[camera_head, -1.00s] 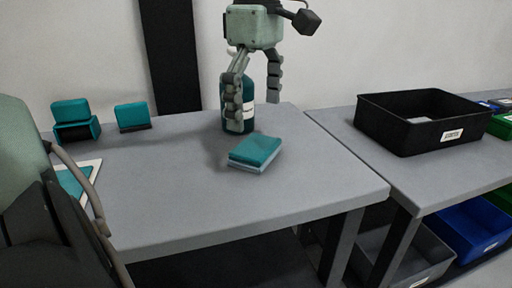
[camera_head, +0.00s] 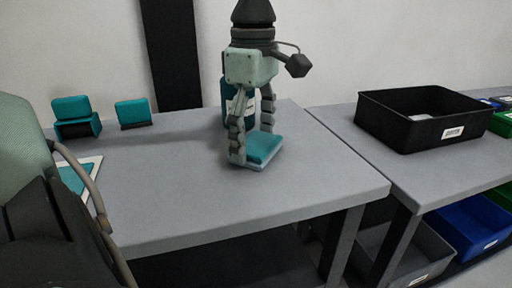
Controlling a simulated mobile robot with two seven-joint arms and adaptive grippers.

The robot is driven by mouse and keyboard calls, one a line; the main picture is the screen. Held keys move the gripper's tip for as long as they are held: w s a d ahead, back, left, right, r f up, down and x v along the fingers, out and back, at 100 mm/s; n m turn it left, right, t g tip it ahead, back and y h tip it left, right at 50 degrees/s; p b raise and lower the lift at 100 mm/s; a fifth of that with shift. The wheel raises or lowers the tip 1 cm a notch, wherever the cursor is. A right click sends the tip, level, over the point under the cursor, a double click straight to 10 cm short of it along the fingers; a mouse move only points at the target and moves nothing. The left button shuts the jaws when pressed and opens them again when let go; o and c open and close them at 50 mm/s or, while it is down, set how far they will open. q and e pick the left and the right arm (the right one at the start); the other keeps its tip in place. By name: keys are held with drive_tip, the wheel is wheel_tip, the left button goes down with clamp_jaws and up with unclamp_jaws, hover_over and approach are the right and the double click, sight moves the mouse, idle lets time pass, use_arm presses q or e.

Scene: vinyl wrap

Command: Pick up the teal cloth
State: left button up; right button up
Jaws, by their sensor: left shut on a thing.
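The teal cloth (camera_head: 263,147) is a folded teal pad with a paler lower layer, near the middle of the left table. My left gripper (camera_head: 252,150) points down over it with one finger at each side. Its fingers are shut on the cloth, which sits at or very near the table top. My right gripper does not show.
A teal bottle (camera_head: 226,92) stands just behind my left gripper, partly hidden. Teal blocks (camera_head: 74,117) and a white-edged teal sheet (camera_head: 84,178) lie at the left. A black bin (camera_head: 400,125) is on the right table (camera_head: 455,175). The front of the left table is clear.

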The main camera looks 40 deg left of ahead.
sight(250, 142)
use_arm(q)
drive_tip(key=shift+c, duration=1.3)
drive_tip(key=shift+r, duration=0.6)
drive_tip(key=r, duration=0.3)
drive_tip(key=shift+s+r, duration=0.25)
drive_tip(key=shift+s, duration=0.15)
drive_tip(key=s+a+r+b, duration=0.1)
drive_tip(key=s+r, duration=0.5)
drive_tip(key=s, duration=0.5)
drive_tip(key=shift+r, duration=0.15)
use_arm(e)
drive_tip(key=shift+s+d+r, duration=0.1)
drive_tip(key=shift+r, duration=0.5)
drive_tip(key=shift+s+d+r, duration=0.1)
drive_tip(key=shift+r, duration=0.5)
